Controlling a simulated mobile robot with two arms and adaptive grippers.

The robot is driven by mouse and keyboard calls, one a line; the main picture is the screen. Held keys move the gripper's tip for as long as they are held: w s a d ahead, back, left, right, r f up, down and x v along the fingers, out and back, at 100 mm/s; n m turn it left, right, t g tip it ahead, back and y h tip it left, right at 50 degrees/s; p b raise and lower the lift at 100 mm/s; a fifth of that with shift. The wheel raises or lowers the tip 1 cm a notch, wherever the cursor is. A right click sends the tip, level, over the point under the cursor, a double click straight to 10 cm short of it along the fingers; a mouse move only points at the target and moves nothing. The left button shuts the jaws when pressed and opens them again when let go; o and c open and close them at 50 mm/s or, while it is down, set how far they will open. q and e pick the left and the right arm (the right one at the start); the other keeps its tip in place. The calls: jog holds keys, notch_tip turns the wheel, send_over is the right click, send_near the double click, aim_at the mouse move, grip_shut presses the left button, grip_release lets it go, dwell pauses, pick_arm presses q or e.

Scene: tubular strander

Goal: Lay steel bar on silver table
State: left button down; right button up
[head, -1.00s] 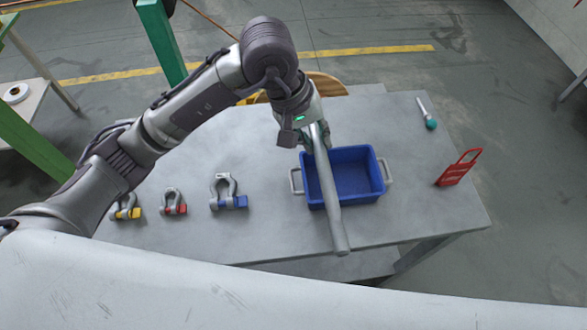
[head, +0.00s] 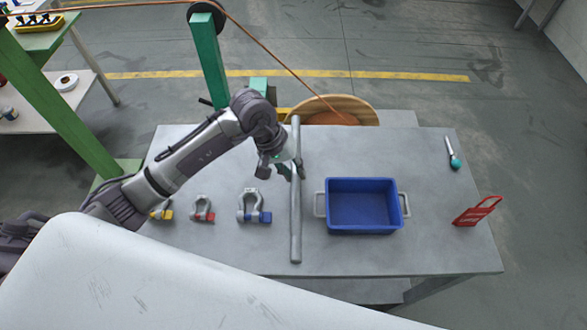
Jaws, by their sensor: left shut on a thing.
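The steel bar (head: 296,222) is a long grey rod in the head view, running nearly front to back over the table. My left gripper (head: 291,168) is shut on it a little above its middle. The silver table (head: 430,240) is a flat grey top below the bar. The bar lies between the blue-tagged shackle and the blue bin in the picture. I cannot tell whether it touches the table top. My right gripper is not in view.
A blue bin (head: 364,179) with grey handles stands right of the bar. Shackles with blue (head: 253,206), red (head: 202,208) and yellow (head: 162,211) tags stand left. A red holder (head: 476,211) and a teal-ended tool (head: 453,155) are at the right. A wooden reel (head: 350,104) is behind.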

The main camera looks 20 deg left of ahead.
pick_arm(q)
jog(key=shift+f, duration=0.5)
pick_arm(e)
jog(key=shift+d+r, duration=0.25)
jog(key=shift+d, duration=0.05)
pick_arm(q)
jog(key=shift+f+b, duration=0.55)
jog(key=shift+b, duration=0.25)
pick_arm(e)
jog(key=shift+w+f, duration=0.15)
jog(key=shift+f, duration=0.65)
pick_arm(q)
jog(key=shift+f, duration=0.1)
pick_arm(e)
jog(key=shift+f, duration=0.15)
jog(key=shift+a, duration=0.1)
pick_arm(q)
jog(key=c, duration=1)
grip_release()
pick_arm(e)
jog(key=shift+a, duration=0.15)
